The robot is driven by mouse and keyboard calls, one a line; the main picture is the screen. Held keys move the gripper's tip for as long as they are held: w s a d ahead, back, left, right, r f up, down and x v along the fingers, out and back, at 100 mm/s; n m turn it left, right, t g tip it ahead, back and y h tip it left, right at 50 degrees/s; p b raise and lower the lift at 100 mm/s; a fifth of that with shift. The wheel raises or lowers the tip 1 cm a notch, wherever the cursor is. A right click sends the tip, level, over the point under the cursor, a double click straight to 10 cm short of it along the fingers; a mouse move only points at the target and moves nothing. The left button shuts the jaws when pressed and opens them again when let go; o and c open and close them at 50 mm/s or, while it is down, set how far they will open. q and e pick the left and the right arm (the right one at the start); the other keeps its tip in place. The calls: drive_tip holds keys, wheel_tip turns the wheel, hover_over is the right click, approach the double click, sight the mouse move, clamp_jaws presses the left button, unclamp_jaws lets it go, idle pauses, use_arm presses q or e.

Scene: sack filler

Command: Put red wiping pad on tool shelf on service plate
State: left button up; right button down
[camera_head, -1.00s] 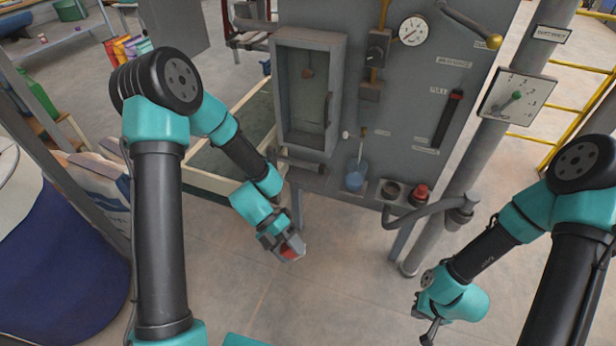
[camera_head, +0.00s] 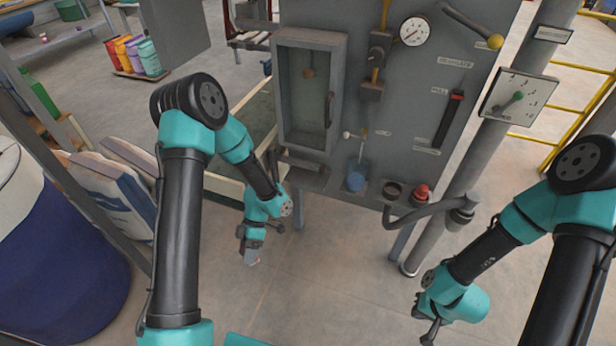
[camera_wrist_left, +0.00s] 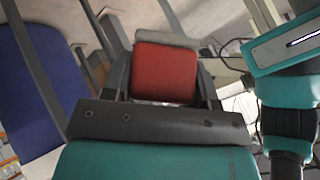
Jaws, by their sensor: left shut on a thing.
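The red wiping pad (camera_wrist_left: 166,72), a red block with a grey strip along its far edge, is held between the fingers of my left gripper (camera_wrist_left: 162,75). In the head view my left gripper (camera_head: 251,255) hangs over open floor, below and left of the grey panel, with only a little of the pad showing. My right gripper (camera_head: 432,328) is low at the right, far from the panel; its jaw opening is unclear. I cannot tell which surface is the service plate.
The grey panel (camera_head: 415,95) has a windowed cabinet (camera_head: 307,90), a gauge (camera_head: 414,31) and levers. A bent pipe (camera_head: 430,212) juts out below the ledge. A blue drum (camera_head: 60,270) and sacks (camera_head: 115,190) stand at the left. Floor between my arms is clear.

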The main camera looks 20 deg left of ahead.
use_arm(q)
drive_tip(key=w+a+f+m+t+y, duration=0.25)
drive_tip(key=w+m+t, duration=0.3)
drive_tip(key=w, duration=0.45)
drive_tip(key=w+a+f+m+t+y, duration=0.2)
drive_tip(key=w+f+m+t+y, duration=0.15)
drive_tip(key=w+m, duration=0.5)
drive_tip(key=w+d+r+m+t+h, duration=0.1)
drive_tip(key=w+d+m+t+h, duration=0.2)
drive_tip(key=w+d+m, duration=0.2)
drive_tip(key=w+d+r+m+t+h, duration=0.1)
drive_tip(key=w+d+m+t+h, duration=0.2)
drive_tip(key=d, duration=0.9)
drive_tip(key=shift+w+d+m+t+h, duration=0.3)
drive_tip(key=shift+w+m+h, duration=0.4)
drive_tip(key=shift+w+m, duration=1.2)
drive_tip(key=shift+s, duration=0.2)
hover_over(314, 177)
drive_tip(key=s, duration=0.3)
drive_tip(key=shift+w+f, duration=0.25)
drive_tip(key=shift+f, duration=0.5)
drive_tip(key=shift+f, duration=1.75)
